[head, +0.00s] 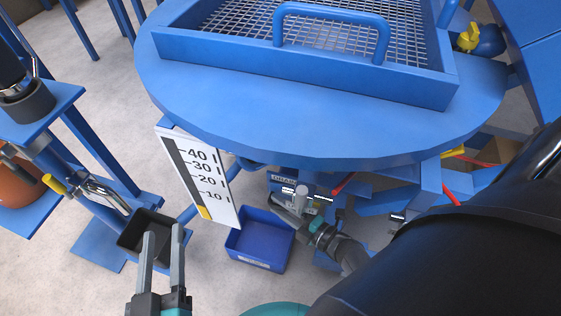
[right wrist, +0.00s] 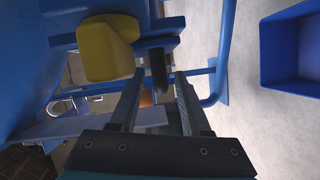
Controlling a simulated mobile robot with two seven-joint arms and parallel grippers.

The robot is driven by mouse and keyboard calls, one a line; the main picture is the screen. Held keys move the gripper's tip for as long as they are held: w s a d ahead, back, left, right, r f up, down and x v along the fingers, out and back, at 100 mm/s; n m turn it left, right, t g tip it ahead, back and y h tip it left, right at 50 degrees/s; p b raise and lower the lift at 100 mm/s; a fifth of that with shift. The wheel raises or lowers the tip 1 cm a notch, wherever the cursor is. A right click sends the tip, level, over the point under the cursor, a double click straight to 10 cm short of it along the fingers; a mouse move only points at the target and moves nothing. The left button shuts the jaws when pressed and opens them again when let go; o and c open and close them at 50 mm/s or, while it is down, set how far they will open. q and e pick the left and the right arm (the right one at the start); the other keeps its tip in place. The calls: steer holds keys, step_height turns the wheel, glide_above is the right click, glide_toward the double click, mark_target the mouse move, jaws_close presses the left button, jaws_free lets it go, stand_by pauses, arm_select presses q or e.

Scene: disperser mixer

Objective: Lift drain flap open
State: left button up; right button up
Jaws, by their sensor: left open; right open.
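Under the blue round mixer top (head: 320,135), a blue part bears a partly hidden drain label (head: 284,178). The flap itself is not clearly seen in the head view. My right gripper (head: 285,204) is open beside the labelled part, above the back right edge of a blue bin. In the right wrist view my right gripper (right wrist: 158,82) has its fingers apart. A dark tapered piece (right wrist: 158,70) on a blue bracket shows between and beyond the fingertips; contact cannot be told. A yellow block (right wrist: 106,50) is to their left. My left gripper (head: 163,232) is open and empty at lower left.
The blue bin (head: 258,262) stands on the floor below the mixer and also shows in the right wrist view (right wrist: 292,80). A white level gauge (head: 200,180) hangs left of it. A dark open box (head: 145,232) is near my left gripper. Blue frame legs cross the floor.

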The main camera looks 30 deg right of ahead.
steer(key=c, duration=0.7)
jaws_close()
steer(key=shift+s+f, duration=0.1)
stand_by(0.5)
